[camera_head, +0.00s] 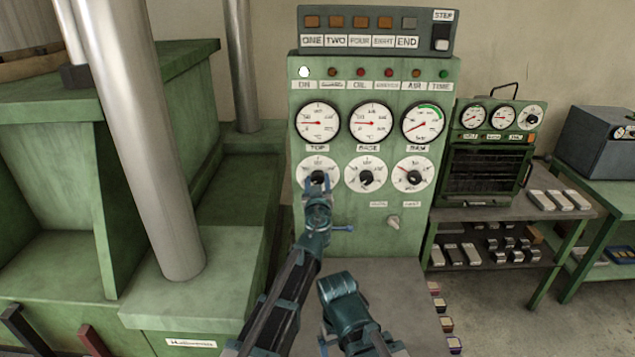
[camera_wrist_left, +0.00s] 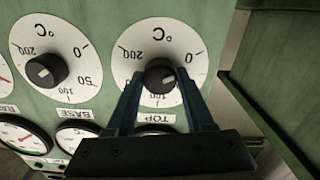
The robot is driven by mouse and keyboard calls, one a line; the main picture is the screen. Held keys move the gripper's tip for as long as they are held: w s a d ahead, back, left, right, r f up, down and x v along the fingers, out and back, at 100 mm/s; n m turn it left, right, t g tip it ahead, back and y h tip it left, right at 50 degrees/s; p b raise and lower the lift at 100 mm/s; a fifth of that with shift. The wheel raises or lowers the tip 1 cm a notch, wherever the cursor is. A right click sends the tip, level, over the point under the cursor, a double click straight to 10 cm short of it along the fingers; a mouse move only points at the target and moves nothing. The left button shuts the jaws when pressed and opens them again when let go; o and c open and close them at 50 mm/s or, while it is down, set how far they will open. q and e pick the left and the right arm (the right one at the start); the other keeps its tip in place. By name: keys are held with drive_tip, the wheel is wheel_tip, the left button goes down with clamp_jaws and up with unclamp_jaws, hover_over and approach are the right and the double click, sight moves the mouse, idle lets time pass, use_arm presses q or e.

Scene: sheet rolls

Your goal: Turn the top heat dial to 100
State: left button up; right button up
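The TOP heat dial (camera_head: 309,164) is a white round scale with a black knob (camera_head: 317,177), at the left of the panel's lower row. The left wrist view shows this dial (camera_wrist_left: 148,36) upside down, with its black knob (camera_wrist_left: 159,73) between my left gripper's fingertips (camera_wrist_left: 160,78). The fingertips sit at the knob's two sides; I cannot tell whether they press on it. The fingers hide part of the scale, and the knob's pointer cannot be read. In the head view my left gripper (camera_head: 318,191) is in front of the dial. My right gripper's fingers do not show.
The BASE dial (camera_head: 356,164) is close beside, also in the wrist view (camera_wrist_left: 70,38), then the third dial (camera_head: 410,162). Gauges (camera_head: 317,115) are above, a small switch (camera_head: 393,222) below. A green machine (camera_head: 180,305) with a steel column (camera_head: 150,150) is left.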

use_arm(q)
clamp_jaws()
drive_tip(key=shift+m, duration=0.3)
drive_tip(key=m, duration=0.4)
drive_tip(key=shift+m, duration=0.3)
drive_tip(key=m, duration=0.4)
drive_tip(key=shift+m, duration=0.3)
drive_tip(key=m, duration=1.3)
drive_tip(key=shift+s+m, duration=0.1)
drive_tip(key=shift+m, duration=0.3)
